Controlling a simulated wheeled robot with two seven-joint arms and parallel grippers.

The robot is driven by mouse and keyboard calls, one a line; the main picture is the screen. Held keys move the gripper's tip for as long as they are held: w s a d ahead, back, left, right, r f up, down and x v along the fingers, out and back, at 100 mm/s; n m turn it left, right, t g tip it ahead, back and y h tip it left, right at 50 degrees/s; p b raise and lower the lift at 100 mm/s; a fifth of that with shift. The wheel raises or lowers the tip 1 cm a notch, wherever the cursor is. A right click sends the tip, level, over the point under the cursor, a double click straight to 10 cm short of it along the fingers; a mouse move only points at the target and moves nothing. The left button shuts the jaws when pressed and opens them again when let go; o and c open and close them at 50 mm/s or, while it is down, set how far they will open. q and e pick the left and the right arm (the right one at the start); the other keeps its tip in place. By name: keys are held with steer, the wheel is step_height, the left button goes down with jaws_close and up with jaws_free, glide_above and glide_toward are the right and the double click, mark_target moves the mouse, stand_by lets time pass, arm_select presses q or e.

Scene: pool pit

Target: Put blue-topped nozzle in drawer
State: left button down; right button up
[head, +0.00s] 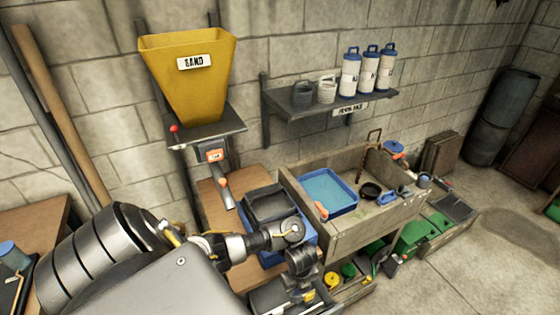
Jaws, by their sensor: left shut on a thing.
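My left gripper (307,289) points down at the lower middle, over the front of an open drawer (352,293) under the wooden bench. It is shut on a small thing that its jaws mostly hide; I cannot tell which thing. The drawer has yellow and green round pieces beside the gripper. I cannot clearly make out a blue-topped nozzle. A blue piece (387,198) lies in the wooden box, and a blue-topped orange piece (393,148) is at its back right corner. My right gripper is not in view.
The wooden box (376,226) holds a blue tray (329,190) and a black pan (370,190). A yellow sand hopper (190,93) and a shelf (330,103) with white bottles stand behind. Floor at right is clear.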

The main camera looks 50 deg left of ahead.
mark_target(294, 298)
arm_select(q)
steer(key=shift+s+a+f, duration=0.15)
steer(key=shift+s+f, duration=0.4)
steer(key=shift+f, duration=0.1)
steer(key=shift+a+f, duration=0.1)
step_height(294, 298, down, 6)
steer(key=b, duration=0.4)
steer(key=shift+b, duration=0.3)
steer(key=shift+f+b, duration=0.9)
steer(key=shift+f, duration=1.05)
steer(key=shift+f, duration=0.25)
steer(key=c, duration=1.2)
jaws_free()
